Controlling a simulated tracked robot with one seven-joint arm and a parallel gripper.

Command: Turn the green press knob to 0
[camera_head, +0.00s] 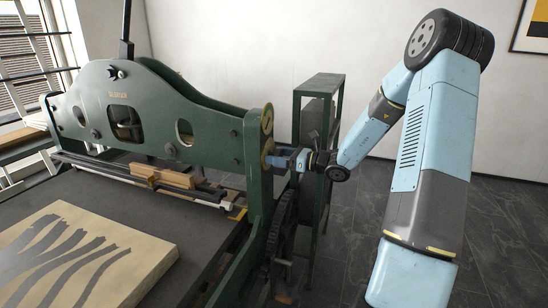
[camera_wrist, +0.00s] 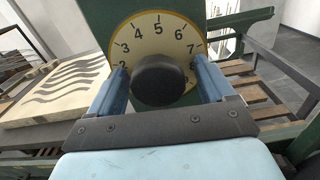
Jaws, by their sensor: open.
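The green press (camera_head: 190,125) has a round cream dial (camera_wrist: 128,45) on its end post. In the wrist view, black numbers from about 2 to 7 show around the dial, with 5 near the top. The lower part, where 0 could be, is hidden. A dark round knob (camera_wrist: 160,80) sits at the dial's centre; I see no pointer mark on it. My gripper (camera_wrist: 161,70) is open, with one blue finger on each side of the knob. I cannot tell whether the fingers touch it. In the head view my gripper (camera_head: 283,160) faces the post's lower disc.
Another yellowish disc (camera_head: 267,118) is higher on the same post. A pale stone slab with dark streaks (camera_head: 85,255) lies on the press bed. A dark gear wheel (camera_head: 282,225) is below my gripper. A green shelf stand (camera_head: 318,120) stands behind. Floor at right is clear.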

